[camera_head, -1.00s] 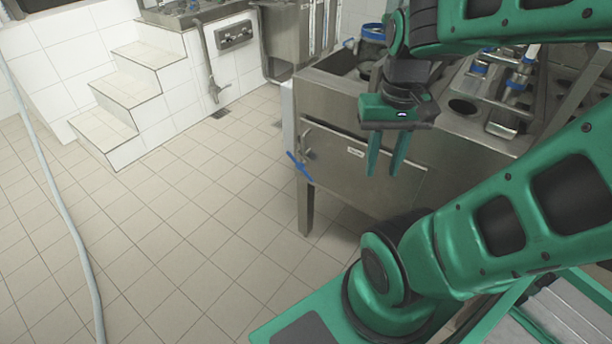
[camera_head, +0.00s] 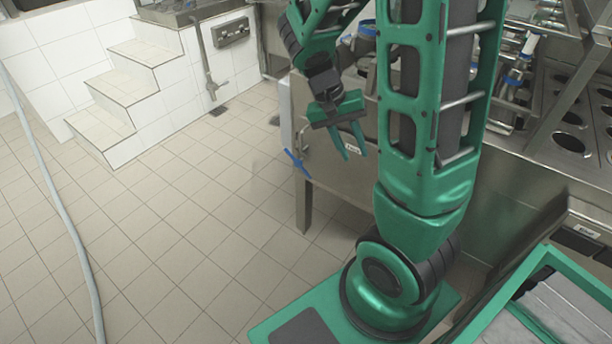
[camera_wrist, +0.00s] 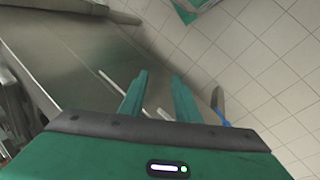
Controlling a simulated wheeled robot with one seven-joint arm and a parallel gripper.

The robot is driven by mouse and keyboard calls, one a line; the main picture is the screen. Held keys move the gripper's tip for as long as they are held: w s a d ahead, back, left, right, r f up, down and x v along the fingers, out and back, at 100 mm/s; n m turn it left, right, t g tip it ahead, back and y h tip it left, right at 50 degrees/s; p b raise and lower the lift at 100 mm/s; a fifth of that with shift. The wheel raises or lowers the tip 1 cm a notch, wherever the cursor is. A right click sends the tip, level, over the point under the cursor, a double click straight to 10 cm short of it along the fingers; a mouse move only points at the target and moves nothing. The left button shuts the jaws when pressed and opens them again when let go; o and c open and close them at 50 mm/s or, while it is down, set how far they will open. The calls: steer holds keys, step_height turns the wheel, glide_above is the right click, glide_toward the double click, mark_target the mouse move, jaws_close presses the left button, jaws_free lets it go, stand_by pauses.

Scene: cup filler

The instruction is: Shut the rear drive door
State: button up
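The steel drive door (camera_head: 329,170) is a flat panel with a small white label, low on the side of the steel machine. A blue lever handle (camera_head: 296,161) sits at its left edge. I cannot tell whether the door stands slightly ajar. My gripper (camera_head: 352,156) is in front of the door, right of the handle, with its fingers apart and nothing between them. My arm hides the door's right part. In the wrist view a steel surface (camera_wrist: 75,65) fills the left, and my fingers (camera_wrist: 160,100) are spread. A bit of blue handle (camera_wrist: 221,117) shows right of them.
The machine's top (camera_head: 545,135) with round openings is at the right. White tiled steps (camera_head: 125,85) stand at the back left. A grey hose (camera_head: 62,205) runs down the left side. The tiled floor (camera_head: 190,230) between is clear.

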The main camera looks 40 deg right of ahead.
steer(key=w+f+h, duration=0.3)
steer(key=w+f, duration=0.4)
steer(key=n+t+h, duration=0.5)
steer(key=t+h, duration=0.5)
glide_toward(307, 176)
steer(key=x, duration=1)
steer(key=shift+w+d, duration=0.2)
steer(key=shift+w, duration=0.15)
